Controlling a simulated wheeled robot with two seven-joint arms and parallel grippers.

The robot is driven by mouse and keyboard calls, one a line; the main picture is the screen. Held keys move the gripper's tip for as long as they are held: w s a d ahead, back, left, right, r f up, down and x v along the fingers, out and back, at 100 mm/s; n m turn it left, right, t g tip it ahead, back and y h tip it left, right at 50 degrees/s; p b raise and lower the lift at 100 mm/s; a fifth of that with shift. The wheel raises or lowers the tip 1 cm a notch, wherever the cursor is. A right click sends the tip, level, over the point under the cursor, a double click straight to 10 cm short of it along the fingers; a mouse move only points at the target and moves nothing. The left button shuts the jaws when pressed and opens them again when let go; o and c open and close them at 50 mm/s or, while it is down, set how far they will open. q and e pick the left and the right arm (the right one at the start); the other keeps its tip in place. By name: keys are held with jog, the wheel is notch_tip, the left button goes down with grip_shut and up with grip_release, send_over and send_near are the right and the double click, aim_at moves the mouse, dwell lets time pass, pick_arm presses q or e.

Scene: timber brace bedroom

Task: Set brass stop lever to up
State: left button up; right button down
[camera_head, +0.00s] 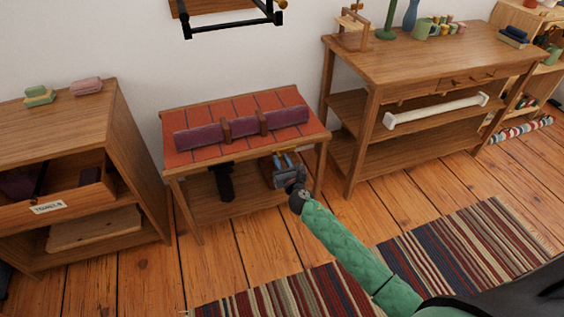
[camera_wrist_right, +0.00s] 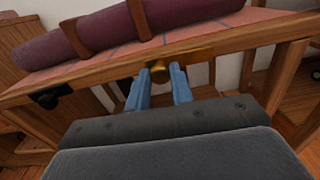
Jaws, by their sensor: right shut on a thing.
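The brass stop lever (camera_wrist_right: 159,69) shows in the right wrist view as a rounded brass piece at the front edge of the low tiled table (camera_head: 240,147). My right gripper (camera_head: 285,159) reaches to that edge from the front. Its two blue fingers (camera_wrist_right: 162,76) are shut on the brass lever, one on each side. The rest of the lever is hidden by the fingers and table edge, so its up or down position is unclear. In the head view I cannot make out the lever behind the gripper. My left gripper is not in view.
A purple roll (camera_head: 240,129) with wooden straps lies on the tiled top. A black part (camera_head: 223,182) hangs below its front edge. A cabinet (camera_head: 125,150) stands left, a workbench (camera_head: 430,53) right. A striped rug (camera_head: 455,250) covers the floor in front.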

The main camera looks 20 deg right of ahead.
aim_at(293, 147)
pick_arm(q)
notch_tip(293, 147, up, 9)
jog(key=p, duration=0.6)
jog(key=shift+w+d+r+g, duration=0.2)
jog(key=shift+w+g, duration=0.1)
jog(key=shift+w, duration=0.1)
pick_arm(e)
jog(key=d+r+m, duration=0.6)
jog(key=d+m, duration=0.1)
jog(key=m, duration=1)
jog(key=shift+m, duration=0.4)
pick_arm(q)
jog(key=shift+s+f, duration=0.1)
pick_arm(e)
jog(key=shift+w, duration=0.1)
jog(key=c, duration=1.2)
grip_release()
